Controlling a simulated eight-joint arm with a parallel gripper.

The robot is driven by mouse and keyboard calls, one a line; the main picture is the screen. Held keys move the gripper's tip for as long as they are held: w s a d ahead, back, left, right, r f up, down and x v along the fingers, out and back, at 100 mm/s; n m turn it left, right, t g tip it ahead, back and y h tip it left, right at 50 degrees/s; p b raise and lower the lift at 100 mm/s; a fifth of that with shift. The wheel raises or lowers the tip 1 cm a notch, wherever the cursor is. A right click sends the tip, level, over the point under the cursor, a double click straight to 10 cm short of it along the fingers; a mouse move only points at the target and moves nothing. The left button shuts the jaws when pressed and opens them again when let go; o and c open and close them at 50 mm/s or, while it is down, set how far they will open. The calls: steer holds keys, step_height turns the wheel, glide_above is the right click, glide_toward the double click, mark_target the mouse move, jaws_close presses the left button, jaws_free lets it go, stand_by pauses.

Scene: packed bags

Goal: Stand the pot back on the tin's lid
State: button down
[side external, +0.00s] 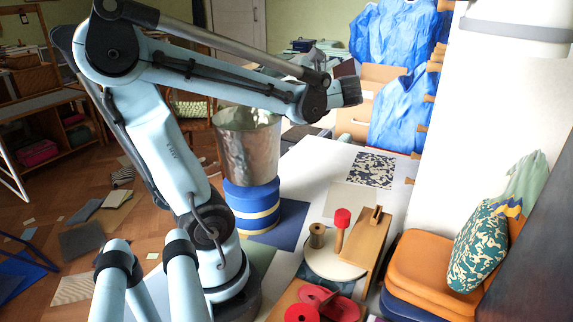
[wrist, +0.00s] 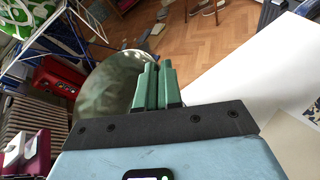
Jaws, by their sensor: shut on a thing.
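The pot (side external: 247,150) is a hammered silvery metal vessel, upright, wider at the top. In the side view its base lines up with the top of the round blue tin (side external: 252,208), which has cream bands; I cannot tell whether it rests on the lid or hangs just above. In the wrist view the pot (wrist: 105,95) is a rounded metal shape left of and behind the fingers. My gripper (wrist: 158,72) has green fingers close together, shut on the pot at its right edge. In the side view the fingers are hidden behind my forearm. The tin is out of the wrist view.
The tin stands at the white table's left edge, by a dark blue sheet (side external: 280,236). A round board with a spool (side external: 317,236) and a red-topped peg (side external: 341,222) is to the right, beside a wooden stand (side external: 365,245). Orange cushions (side external: 430,265) are far right.

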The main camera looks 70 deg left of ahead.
steer(key=shift+f, duration=0.35)
steer(key=c, duration=1.3)
jaws_free()
steer(key=r+v, duration=0.1)
steer(key=v, duration=0.7)
steer(key=w+d+f+n+t+h, duration=0.3)
steer(key=d+f+n+t+h, duration=0.3)
steer(key=f, duration=0.5)
steer(key=w+d+f+n+t+h, duration=0.1)
steer(key=d+n+t+h, duration=0.1)
steer(key=d+n, duration=0.1)
steer(key=w+d+f+n+t+h, duration=0.1)
steer(key=w+d+n+t+h, duration=0.1)
steer(key=d+n, duration=0.1)
steer(key=w+d+f+n+t+h, duration=0.1)
steer(key=w+d+n+t+h, duration=0.1)
steer(key=d, duration=0.3)
steer(key=shift+n+t, duration=0.6)
steer(key=shift+n, duration=0.3)
